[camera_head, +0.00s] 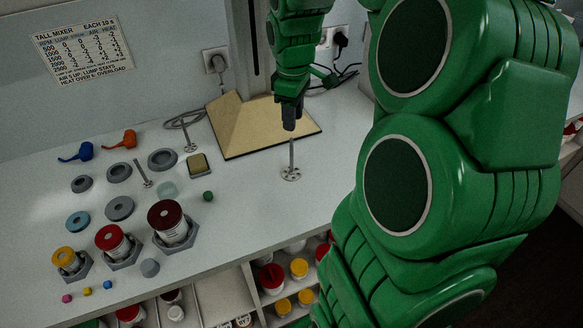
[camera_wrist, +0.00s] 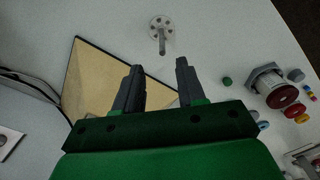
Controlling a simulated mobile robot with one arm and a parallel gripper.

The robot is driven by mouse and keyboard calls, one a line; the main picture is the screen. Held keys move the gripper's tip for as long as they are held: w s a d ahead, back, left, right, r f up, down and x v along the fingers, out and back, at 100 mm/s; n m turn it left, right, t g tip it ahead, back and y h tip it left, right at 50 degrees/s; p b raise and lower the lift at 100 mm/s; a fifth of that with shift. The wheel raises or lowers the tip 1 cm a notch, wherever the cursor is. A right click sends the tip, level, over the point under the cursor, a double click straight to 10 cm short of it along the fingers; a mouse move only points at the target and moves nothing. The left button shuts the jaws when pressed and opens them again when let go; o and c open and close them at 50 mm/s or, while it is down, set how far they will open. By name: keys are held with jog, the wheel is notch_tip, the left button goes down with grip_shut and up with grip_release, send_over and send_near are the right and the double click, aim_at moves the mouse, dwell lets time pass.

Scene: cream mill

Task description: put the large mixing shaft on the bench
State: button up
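A grey metal mixing shaft (camera_head: 291,158) with a round holed disc at its foot stands upright on the white bench (camera_head: 260,205); it looks like the largest shaft here. My gripper (camera_head: 289,128) points down just above its top end, apart from it as far as I can tell. In the wrist view the shaft (camera_wrist: 161,37) shows beyond the gap between the two fingers of my gripper (camera_wrist: 160,66), which are spread and hold nothing. Two smaller-looking shafts stand farther left, one near the back (camera_head: 187,135) and one among the rings (camera_head: 143,174).
A beige mixer base (camera_head: 245,120) with a grey column stands behind the shaft. Left are grey rings (camera_head: 120,208), a green ball (camera_head: 208,196) and red-capped jars (camera_head: 172,222) in hexagonal holders. Shelves with jars (camera_head: 271,277) lie below the front edge. Bench around the shaft is clear.

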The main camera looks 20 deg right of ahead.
aim_at(291, 157)
jog(key=shift+a+f, duration=0.2)
jog(key=shift+f, duration=5.25)
grip_shut()
